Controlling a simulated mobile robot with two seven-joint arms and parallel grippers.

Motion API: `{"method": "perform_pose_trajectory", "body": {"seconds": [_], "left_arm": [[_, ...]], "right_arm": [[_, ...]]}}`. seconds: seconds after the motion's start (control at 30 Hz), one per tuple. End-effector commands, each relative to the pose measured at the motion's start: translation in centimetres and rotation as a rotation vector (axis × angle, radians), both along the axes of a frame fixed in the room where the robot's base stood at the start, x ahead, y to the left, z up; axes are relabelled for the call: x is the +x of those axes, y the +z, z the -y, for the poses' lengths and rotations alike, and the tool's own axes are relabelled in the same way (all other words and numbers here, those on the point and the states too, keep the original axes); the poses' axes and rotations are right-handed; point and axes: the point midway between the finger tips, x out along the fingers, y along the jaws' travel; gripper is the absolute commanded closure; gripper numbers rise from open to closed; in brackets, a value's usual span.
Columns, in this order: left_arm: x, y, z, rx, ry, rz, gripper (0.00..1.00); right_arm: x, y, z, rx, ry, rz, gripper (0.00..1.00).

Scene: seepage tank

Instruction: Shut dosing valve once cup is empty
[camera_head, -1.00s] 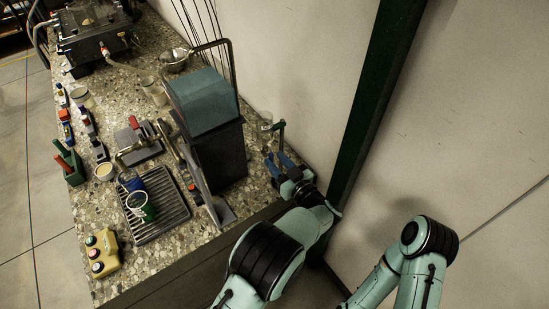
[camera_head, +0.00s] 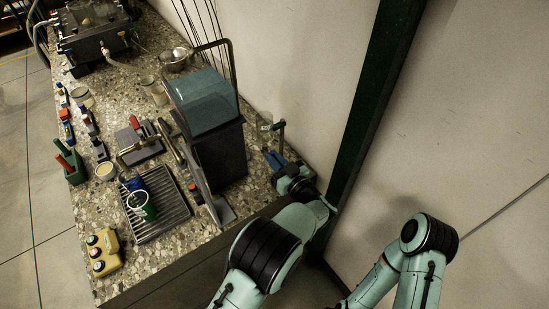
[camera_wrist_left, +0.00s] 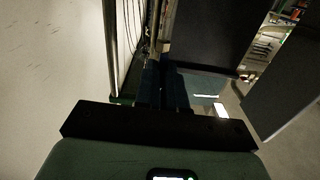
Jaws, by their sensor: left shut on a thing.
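My left gripper (camera_head: 274,156) is behind the dark tank stand, at the bench's right edge by the wall. Its blue fingers are shut on a small part that they mostly hide, which seems to be the dosing valve. A green upright piece with a short top (camera_head: 281,128) stands just beyond the fingertips. A clear cup (camera_head: 264,122) is beside it; I cannot make out any liquid in it. In the left wrist view the fingers (camera_wrist_left: 164,88) are dark and close together, and the held part is not clear. My right gripper is out of view.
The tank (camera_head: 206,103), with bluish contents, stands on a dark block (camera_head: 222,158) left of the gripper. A dark green post (camera_head: 375,110) and the wall are close on the right. A drain rack (camera_head: 172,212) and a yellow button box (camera_head: 103,252) are on the near bench.

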Motion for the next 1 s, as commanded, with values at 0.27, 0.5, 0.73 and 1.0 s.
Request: {"method": "perform_pose_trajectory", "body": {"seconds": [0.27,0.5,0.73,1.0], "left_arm": [[0.1,0.4,0.1,0.137,0.0,-0.099,1.0],[0.2,0.4,0.1,0.317,0.0,-0.228,1.0],[0.3,0.4,0.2,0.493,0.001,-0.356,1.0],[0.4,0.2,0.3,0.7,0.001,-0.506,1.0]], "right_arm": [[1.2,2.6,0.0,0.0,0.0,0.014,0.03],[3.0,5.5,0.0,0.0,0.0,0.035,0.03],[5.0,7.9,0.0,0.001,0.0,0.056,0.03],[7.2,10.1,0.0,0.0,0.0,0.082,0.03]]}}
